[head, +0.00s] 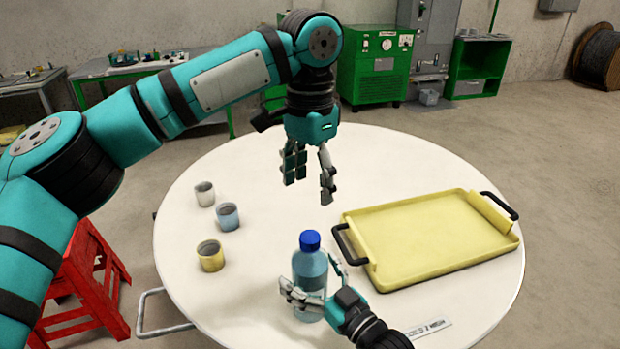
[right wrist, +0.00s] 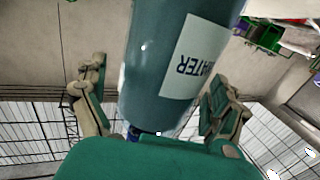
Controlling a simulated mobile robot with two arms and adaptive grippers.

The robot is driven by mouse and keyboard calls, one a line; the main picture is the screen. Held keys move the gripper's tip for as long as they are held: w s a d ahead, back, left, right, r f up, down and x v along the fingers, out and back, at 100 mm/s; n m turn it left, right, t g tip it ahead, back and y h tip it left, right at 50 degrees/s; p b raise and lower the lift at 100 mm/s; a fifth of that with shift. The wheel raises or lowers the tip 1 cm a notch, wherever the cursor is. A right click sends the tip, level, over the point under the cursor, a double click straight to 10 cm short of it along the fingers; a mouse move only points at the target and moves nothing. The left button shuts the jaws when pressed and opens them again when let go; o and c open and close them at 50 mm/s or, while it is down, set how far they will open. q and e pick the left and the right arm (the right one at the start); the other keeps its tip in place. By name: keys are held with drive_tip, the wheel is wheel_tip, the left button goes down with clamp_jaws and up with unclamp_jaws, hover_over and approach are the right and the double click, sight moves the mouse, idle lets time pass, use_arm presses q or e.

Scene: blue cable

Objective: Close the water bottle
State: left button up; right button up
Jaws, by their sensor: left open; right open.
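The water bottle (head: 311,270) stands upright near the front of the round white table, with a blue cap (head: 310,240) on its top. Whether the cap is fully tightened cannot be told. My right gripper (head: 311,277) is open around the bottle's body, one finger on either side. In the right wrist view the bottle (right wrist: 150,60) is between the two spread fingers, its white WATER label upside down; a gap shows beside the left finger. My left gripper (head: 308,186) is open and empty, pointing down above the table, higher than and behind the cap.
The white table (head: 390,160) holds a white cup (head: 204,194), a blue cup (head: 228,217) and a yellow cup (head: 211,256) on the left. A yellow tray (head: 430,235) with black handles lies on the right. A red stool (head: 85,285) stands left of the table.

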drive_tip(key=v, duration=1.2)
